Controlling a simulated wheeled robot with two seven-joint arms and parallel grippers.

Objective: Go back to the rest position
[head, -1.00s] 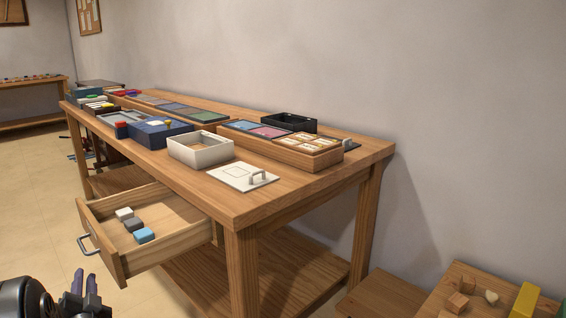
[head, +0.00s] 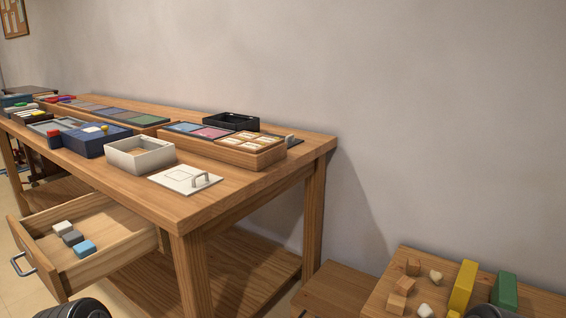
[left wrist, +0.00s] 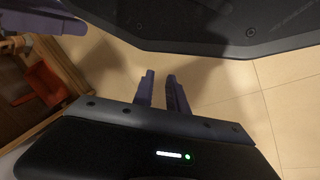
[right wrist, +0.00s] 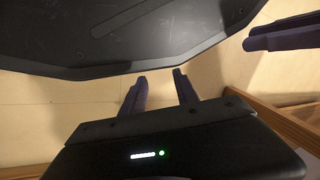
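My left gripper (left wrist: 161,78) points down over the tiled floor in the left wrist view. Its two purple fingers stand a narrow gap apart with nothing between them. My right gripper (right wrist: 160,78) shows in the right wrist view with a wider gap between its fingers, also empty. More purple fingers show at the left of the left wrist view and at the upper right of the right wrist view. In the head view neither pair of fingertips shows; only dark rounded arm parts of mine reach in at the bottom edge.
A wooden workbench (head: 245,190) has a pulled-out drawer (head: 105,263) holding several small blocks. On top are a white open box (head: 125,160), a white plate with a handle (head: 172,178) and trays. A low table (head: 548,302) with blocks stands at lower right.

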